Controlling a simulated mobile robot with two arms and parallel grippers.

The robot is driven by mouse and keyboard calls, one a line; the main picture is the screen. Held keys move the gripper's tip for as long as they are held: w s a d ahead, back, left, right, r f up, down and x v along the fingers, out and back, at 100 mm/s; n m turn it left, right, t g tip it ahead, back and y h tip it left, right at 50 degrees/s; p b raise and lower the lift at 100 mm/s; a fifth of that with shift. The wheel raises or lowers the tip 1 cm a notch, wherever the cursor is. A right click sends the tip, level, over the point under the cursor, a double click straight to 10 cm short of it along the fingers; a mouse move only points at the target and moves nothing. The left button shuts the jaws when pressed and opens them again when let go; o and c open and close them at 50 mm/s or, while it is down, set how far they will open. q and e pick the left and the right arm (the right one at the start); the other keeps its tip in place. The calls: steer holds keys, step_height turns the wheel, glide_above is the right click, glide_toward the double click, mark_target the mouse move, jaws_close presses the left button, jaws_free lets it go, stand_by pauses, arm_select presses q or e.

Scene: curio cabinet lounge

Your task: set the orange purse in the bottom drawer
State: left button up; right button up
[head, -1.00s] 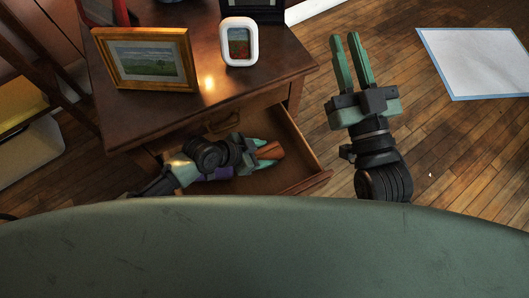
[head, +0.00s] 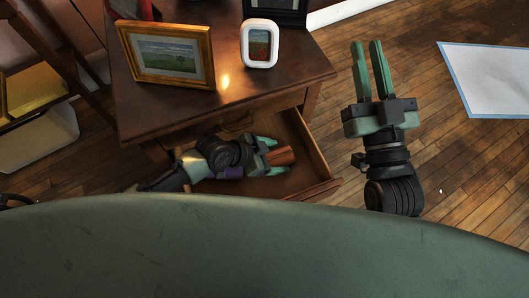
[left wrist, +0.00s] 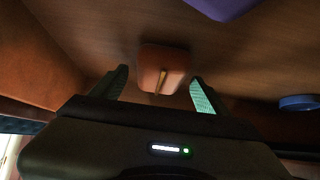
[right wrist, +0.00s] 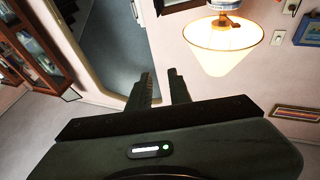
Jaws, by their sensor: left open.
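The orange purse (head: 280,157) lies inside the open lower drawer (head: 319,191) of the wooden cabinet. It also shows in the left wrist view (left wrist: 165,62), on the drawer floor. My left gripper (head: 268,156) is down in the drawer with its fingers open. In the left wrist view (left wrist: 160,88) the purse lies between and just beyond the fingertips, with gaps on both sides. My right gripper (head: 367,45) is raised to the right of the cabinet, its fingers apart and empty. My left arm hides part of the drawer.
A purple item (head: 230,173) lies in the drawer, and a blue round item (left wrist: 299,103) shows in the left wrist view. A gold picture frame (head: 207,84) and a white frame (head: 246,43) stand on the cabinet top (head: 290,75).

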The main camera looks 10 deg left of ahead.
arm_select(q)
steer(key=p+v, duration=0.2)
steer(key=v, duration=0.3)
steer(key=shift+s+a+r, duration=0.1)
steer(key=shift+r, duration=0.15)
steer(key=p+v, duration=0.2)
steer(key=v, duration=0.4)
steer(key=shift+a+r, duration=0.15)
steer(key=shift+a, duration=0.05)
arm_select(e)
steer(key=s+d+f+g+h, duration=0.1)
steer(key=s+d+f+g, duration=0.1)
steer(key=f+g, duration=0.3)
steer(key=s+d+f+g+h, duration=0.1)
steer(key=f+g, duration=0.4)
steer(key=f, duration=0.7)
steer(key=shift+s+d+f+g+h, duration=0.35)
steer(key=shift+s+f+g+h, duration=0.05)
steer(key=shift+s+h, duration=0.4)
arm_select(q)
steer(key=shift+s, duration=0.15)
